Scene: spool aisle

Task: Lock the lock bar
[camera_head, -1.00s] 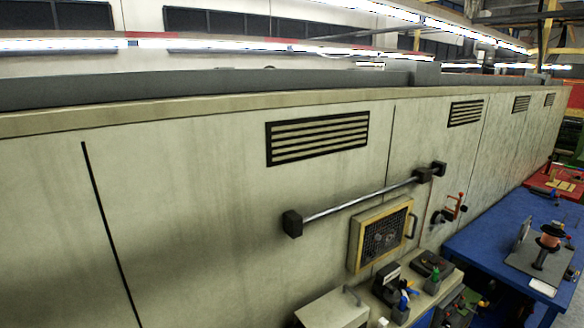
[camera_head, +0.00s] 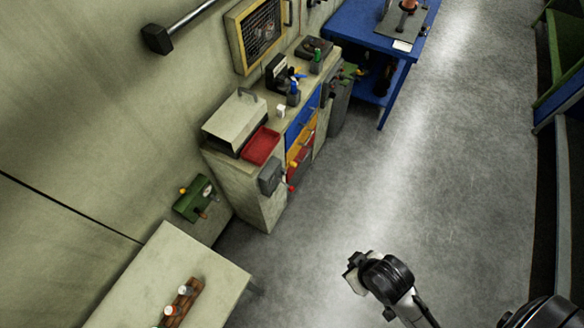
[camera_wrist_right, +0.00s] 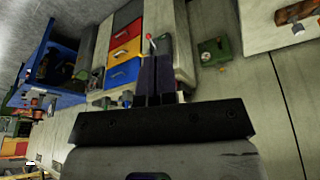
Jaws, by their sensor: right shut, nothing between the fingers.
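A drawer cabinet (camera_head: 262,208) stands against the wall with blue, yellow and red drawer fronts. A small red knob (camera_head: 291,188) shows at its near front edge, beside a grey box (camera_head: 270,175). I cannot clearly make out which part is the lock bar. My right gripper (camera_head: 352,264) is over the floor, in front of and apart from the cabinet. In the right wrist view its dark fingers (camera_wrist_right: 159,50) are shut and empty. A red-tipped part (camera_wrist_right: 150,37) shows beyond them, close to the fingertips in the picture. My left gripper is out of view.
The cabinet top holds a beige box (camera_head: 235,122), a red tray (camera_head: 261,146) and small tools. A pale table (camera_head: 215,275) is at the lower left, a green device (camera_head: 194,198) behind it. A blue workbench (camera_head: 350,25) stands beyond. The floor (camera_head: 430,180) is clear.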

